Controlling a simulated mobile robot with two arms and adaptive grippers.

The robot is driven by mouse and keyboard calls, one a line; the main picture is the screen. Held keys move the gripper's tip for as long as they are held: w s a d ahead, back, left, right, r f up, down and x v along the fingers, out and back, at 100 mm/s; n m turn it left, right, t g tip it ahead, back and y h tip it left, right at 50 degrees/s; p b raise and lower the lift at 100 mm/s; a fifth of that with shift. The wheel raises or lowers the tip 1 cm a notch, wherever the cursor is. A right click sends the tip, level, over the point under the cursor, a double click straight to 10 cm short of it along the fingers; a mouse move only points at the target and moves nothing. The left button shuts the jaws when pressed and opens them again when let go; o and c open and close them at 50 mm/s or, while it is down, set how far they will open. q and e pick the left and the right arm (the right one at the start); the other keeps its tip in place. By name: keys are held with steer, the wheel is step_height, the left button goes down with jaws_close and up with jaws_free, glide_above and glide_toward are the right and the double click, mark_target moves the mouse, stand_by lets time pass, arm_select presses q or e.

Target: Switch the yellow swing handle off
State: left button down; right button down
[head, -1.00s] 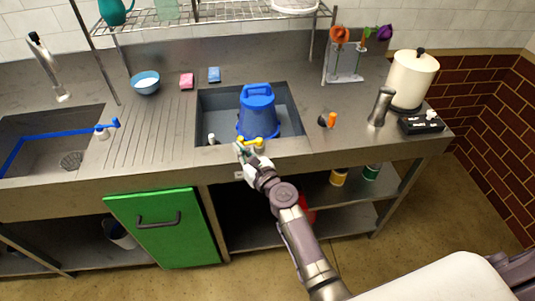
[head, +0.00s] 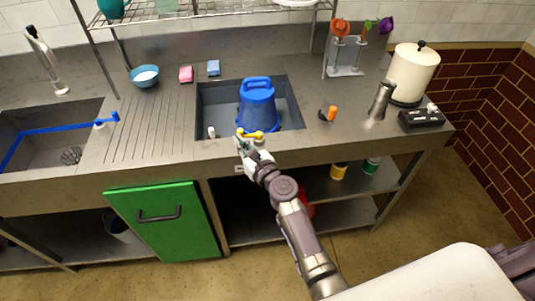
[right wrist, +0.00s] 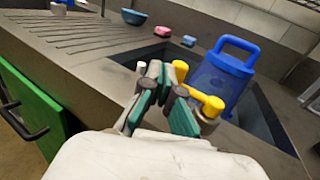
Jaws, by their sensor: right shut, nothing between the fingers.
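The yellow swing handle (head: 251,134) is at the front rim of the sunken basin, in front of the blue bucket (head: 257,106). In the right wrist view the handle (right wrist: 203,98) runs from a knob beside my fingers to a round grey base at the right. My right gripper (head: 242,141) is shut and empty, close to the handle's left end. In the right wrist view its fingertips (right wrist: 158,70) come together just left of the yellow knob (right wrist: 180,68). I cannot tell whether they touch. My left gripper is out of view.
The grey basin (head: 215,105) holds the bucket, with a small white knob (head: 211,132) at its front left rim. A green door (head: 185,238) is below the counter. An orange-handled item (head: 332,114) stands right of the basin. The ribbed counter at left is clear.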

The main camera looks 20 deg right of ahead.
steer(key=v, duration=1.1)
steer(key=shift+s, duration=0.25)
